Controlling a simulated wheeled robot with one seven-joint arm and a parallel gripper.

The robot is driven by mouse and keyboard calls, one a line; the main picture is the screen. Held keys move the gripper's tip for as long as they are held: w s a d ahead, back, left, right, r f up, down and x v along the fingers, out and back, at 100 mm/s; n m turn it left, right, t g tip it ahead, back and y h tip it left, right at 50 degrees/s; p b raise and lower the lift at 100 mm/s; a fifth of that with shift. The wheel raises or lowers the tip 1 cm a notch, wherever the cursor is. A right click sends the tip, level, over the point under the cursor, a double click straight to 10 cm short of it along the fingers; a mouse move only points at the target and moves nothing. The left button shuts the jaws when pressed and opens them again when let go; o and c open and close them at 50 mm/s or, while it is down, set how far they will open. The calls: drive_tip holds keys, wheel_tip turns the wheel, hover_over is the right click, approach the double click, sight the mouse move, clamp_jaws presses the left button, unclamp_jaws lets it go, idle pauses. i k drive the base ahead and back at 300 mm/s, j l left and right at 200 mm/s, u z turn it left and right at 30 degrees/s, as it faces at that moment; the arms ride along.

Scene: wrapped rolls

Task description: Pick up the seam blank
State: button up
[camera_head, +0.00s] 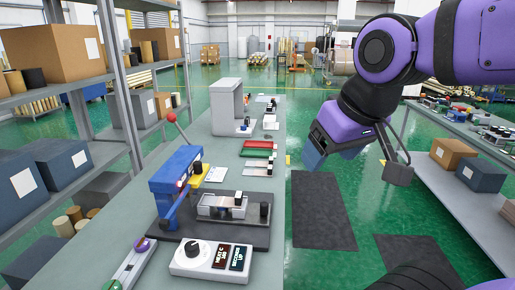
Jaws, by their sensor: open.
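A pale, flat piece (222,202) that may be the seam blank lies on a small metal fixture in front of the blue lever machine (175,185). It is small in the picture, and I cannot tell it for sure from the fixture. The machine has a red-knobbed lever and stands on a dark base plate (256,237) on the grey bench. My gripper (355,165) hangs over the dark floor mats, right of the bench. Its jaws are wide apart with nothing between them, clear of the fixture.
A white control box (212,261) with a black knob stands at the bench front. Red and green trays (258,148) and a grey arch-shaped frame (226,105) stand farther back. Shelves with boxes (50,50) line the left; another loaded table (465,150) stands right.

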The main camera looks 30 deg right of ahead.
sight(236, 202)
drive_tip(key=k, duration=0.4)
drive_tip(key=k+u, duration=0.1)
drive_tip(key=u, duration=0.7)
drive_tip(key=k+u, duration=0.15)
drive_tip(key=u, duration=0.25)
drive_tip(key=l+u, duration=0.3)
drive_tip(key=l, duration=2.25)
drive_tip(key=i+l, duration=0.1)
drive_tip(key=l, duration=0.45)
